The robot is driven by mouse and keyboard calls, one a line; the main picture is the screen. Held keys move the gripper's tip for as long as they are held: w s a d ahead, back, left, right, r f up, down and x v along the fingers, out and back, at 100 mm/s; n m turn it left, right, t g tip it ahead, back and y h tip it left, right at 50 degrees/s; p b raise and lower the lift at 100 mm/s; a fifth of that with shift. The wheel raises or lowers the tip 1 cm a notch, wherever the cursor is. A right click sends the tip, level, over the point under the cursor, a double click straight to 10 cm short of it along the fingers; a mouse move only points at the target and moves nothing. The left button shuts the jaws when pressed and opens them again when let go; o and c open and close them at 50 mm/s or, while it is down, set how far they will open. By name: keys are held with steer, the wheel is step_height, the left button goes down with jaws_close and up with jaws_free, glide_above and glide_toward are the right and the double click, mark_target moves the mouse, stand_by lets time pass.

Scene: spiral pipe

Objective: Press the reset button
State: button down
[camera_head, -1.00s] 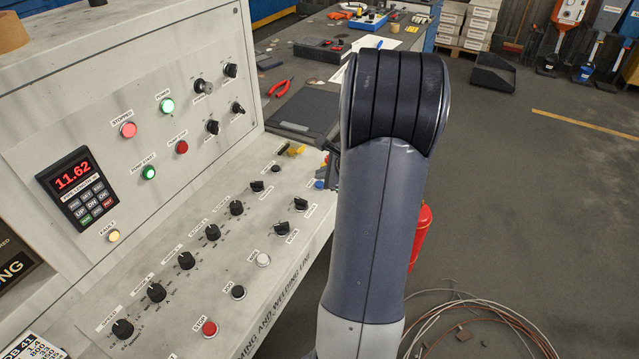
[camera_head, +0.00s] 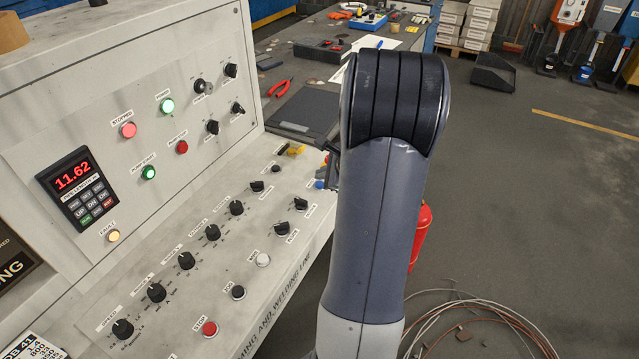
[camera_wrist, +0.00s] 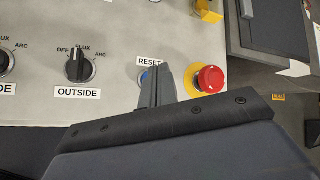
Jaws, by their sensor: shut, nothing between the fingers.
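The reset button (camera_wrist: 146,77) is blue and sits on the sloping panel below its RESET label (camera_wrist: 149,62) in the wrist view. My gripper (camera_wrist: 161,70) is shut and empty, with its fingertips just right of the button and overlapping its right side in the picture. I cannot tell whether they touch it. In the head view the blue reset button (camera_head: 319,184) shows at the panel's far right end, left of my arm. My arm hides most of the gripper there.
A red emergency stop (camera_wrist: 209,79) on a yellow base stands close right of my fingers. The OUTSIDE selector knob (camera_wrist: 79,66) is to the left. In the head view, more knobs and a red stop button (camera_head: 209,328) line the console. A workbench (camera_head: 330,75) stands behind.

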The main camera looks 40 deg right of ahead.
steer(key=shift+f+b, duration=0.45)
steer(key=shift+b, duration=0.05)
steer(key=shift+f+b, duration=0.4)
stand_by(0.6)
steer(key=shift+r, duration=0.15)
steer(key=shift+r+p, duration=0.6)
steer(key=shift+r, duration=0.05)
steer(key=shift+r, duration=0.15)
step_height(320, 180, up, 5)
steer(key=p, duration=0.4)
stand_by(1.0)
